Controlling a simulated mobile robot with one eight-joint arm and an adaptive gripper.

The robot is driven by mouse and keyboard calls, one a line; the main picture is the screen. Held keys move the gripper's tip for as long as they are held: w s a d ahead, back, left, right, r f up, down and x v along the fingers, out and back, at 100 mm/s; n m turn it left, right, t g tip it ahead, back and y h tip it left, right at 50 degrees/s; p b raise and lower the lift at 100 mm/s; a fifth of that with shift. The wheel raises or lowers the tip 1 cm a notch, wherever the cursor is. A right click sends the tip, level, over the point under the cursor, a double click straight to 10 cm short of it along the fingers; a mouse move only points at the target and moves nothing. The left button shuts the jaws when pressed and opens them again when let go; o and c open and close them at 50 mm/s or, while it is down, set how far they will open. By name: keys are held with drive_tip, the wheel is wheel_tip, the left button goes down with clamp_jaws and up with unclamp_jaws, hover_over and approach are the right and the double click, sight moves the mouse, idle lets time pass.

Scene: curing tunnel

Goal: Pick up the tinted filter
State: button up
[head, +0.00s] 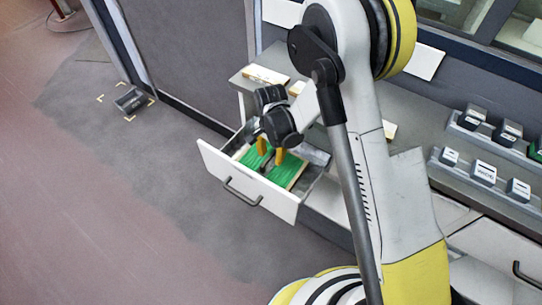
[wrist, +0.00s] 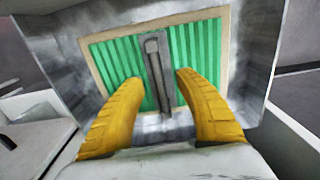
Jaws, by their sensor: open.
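The tinted filter appears to be the green ribbed panel (wrist: 205,50) in a tan frame, lying in an open drawer; it also shows in the head view (head: 290,172). A dark grey upright bar (wrist: 155,65) crosses the middle of the panel. My gripper (wrist: 160,80) is open, its two yellow fingers spread on either side of the bar with gaps visible. In the head view my gripper (head: 270,157) is low over the drawer. Contact between the fingertips and the panel cannot be told.
The drawer's white front (head: 230,180) and metal walls surround the panel closely. Pale framed pieces (head: 265,75) lie on the counter above. Small grey boxes (head: 484,173) stand in racks at the right. A dark box (head: 130,99) sits within floor marks at the left; the floor around it is clear.

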sight(271, 155)
clamp_jaws()
drive_tip(key=shift+r+p, duration=1.4)
drive_tip(key=shift+r, duration=1.1)
drive_tip(key=shift+r, duration=0.1)
drive_tip(key=shift+r+p, duration=0.8)
drive_tip(key=shift+r, duration=0.5)
